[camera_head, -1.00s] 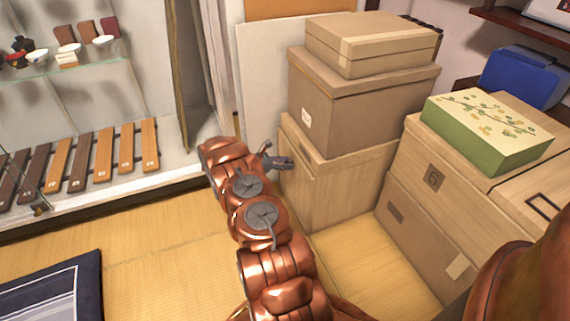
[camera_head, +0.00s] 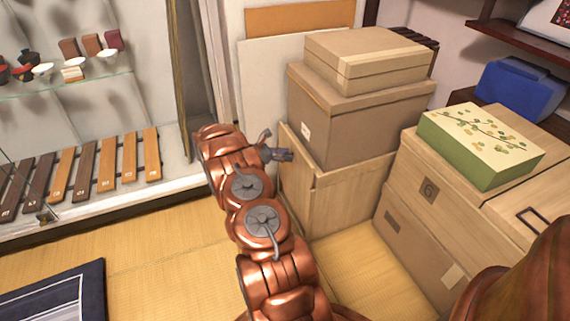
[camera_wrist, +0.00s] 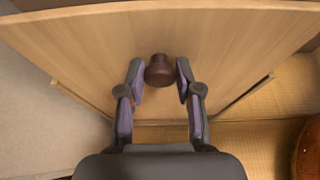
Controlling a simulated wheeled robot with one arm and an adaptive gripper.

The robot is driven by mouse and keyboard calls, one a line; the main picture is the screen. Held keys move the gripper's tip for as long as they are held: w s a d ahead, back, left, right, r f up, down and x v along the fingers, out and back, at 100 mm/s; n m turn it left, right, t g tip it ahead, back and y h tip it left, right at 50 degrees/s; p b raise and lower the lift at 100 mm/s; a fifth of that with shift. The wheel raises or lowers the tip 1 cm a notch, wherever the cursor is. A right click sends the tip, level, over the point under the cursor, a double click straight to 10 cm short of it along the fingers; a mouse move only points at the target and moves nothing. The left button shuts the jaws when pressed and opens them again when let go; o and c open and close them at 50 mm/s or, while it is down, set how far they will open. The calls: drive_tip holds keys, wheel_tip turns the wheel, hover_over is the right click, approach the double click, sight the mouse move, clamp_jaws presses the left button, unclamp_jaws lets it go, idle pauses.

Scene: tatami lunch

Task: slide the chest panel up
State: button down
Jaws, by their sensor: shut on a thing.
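The wooden chest (camera_head: 350,190) stands under a stack of cardboard boxes. Its narrow left face, the panel (camera_head: 296,182), is seen at a steep angle in the head view. In the wrist view the light wood panel (camera_wrist: 225,45) fills the upper part, with a dark brown round knob (camera_wrist: 159,70) on it. My gripper (camera_wrist: 162,80) has one finger on each side of the knob and is shut on it. In the head view my gripper (camera_head: 283,155) is at the panel, and the knob is hidden there.
Cardboard boxes (camera_head: 360,115) sit on the chest. More wooden boxes (camera_head: 425,235), with a green patterned box (camera_head: 475,155) on top, stand to the right. A display case with a xylophone (camera_head: 85,175) is on the left.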

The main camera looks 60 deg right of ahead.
wheel_tip(320, 180, up, 17)
drive_tip(key=p, duration=0.7)
drive_tip(key=shift+f, duration=0.1)
drive_tip(key=c, duration=0.8)
unclamp_jaws()
drive_tip(key=v, duration=1.2)
